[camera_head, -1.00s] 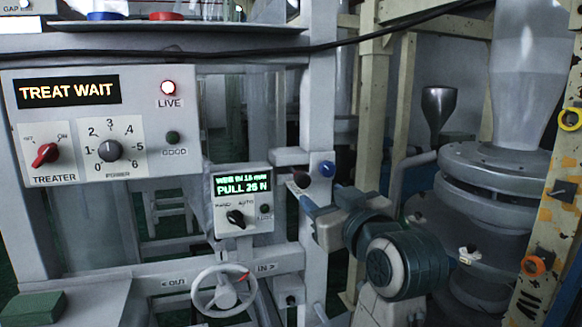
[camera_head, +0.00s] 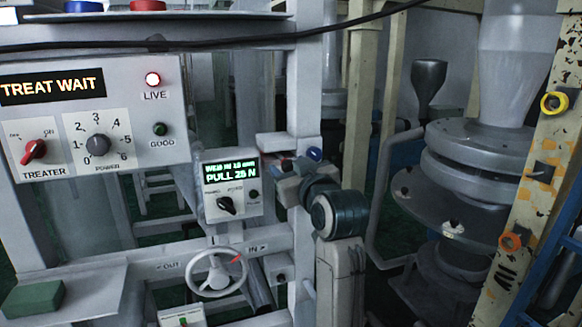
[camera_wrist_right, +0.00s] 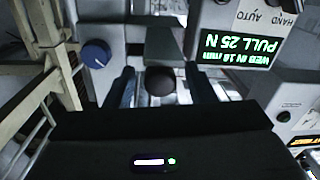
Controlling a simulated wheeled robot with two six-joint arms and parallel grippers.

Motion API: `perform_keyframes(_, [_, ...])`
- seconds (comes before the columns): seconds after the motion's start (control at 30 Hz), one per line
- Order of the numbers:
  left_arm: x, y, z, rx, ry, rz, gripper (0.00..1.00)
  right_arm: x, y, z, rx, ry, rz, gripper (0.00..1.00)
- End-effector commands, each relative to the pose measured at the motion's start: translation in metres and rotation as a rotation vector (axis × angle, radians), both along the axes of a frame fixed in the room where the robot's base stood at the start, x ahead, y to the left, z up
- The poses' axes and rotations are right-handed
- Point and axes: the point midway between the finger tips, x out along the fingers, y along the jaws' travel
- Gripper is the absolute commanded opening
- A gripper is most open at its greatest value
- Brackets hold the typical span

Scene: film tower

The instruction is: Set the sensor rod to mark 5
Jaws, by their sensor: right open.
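A dark round knob (camera_head: 287,164), which looks like the end of the sensor rod, sits at the grey bracket by the upright post. In the right wrist view the dark knob (camera_wrist_right: 160,80) shows between the two fingers, in front of a grey block. My right gripper (camera_head: 280,170) is open at the knob; its fingers (camera_wrist_right: 160,74) are on either side of it. I cannot tell whether they touch it. The rod's marks are not readable in either view. My left gripper is not in view.
A blue knob (camera_head: 314,154) is on the post close to the gripper. A display box (camera_head: 231,187) reads PULL 25 N. A handwheel (camera_head: 216,272) is below it. The treater panel (camera_head: 95,118) is at left, a large grey round machine (camera_head: 470,160) at right.

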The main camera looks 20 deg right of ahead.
Motion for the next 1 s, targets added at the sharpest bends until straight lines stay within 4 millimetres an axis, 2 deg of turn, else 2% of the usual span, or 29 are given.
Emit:
perform_keyframes(0.03, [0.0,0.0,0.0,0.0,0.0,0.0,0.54,0.0,0.0,0.0,0.0,0.0,0.0,0.48])
perform_keyframes(0.2, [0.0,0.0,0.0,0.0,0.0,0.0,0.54,0.0,0.0,0.0,0.0,0.0,0.0,0.14])
perform_keyframes(0.27, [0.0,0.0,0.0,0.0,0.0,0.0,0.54,0.0,0.0,0.0,0.0,0.0,0.0,0.03])
perform_keyframes(0.3, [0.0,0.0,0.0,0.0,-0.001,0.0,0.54,0.0,0.0,0.0,0.0,0.0,0.0,0.0])
perform_keyframes(0.43, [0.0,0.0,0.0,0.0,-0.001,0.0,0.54,0.002,0.0,0.0,0.0,0.0,0.0,0.0])
perform_keyframes(0.63, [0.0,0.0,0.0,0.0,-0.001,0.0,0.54,0.02,0.001,0.0,-0.001,0.0,0.0,0.0])
perform_keyframes(0.87, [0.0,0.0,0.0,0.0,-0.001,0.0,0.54,0.02,0.001,0.001,0.0,-0.002,0.0,0.0])
perform_keyframes(0.9, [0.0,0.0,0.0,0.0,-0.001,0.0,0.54,0.02,0.001,0.001,0.0,-0.002,0.0,0.36])
perform_keyframes(0.97, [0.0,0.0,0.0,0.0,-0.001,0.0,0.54,0.02,0.001,0.001,0.0,-0.001,0.0,0.48])
perform_keyframes(1.0, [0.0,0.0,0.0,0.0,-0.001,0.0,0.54,0.02,0.001,0.001,0.0,-0.001,0.0,0.5])
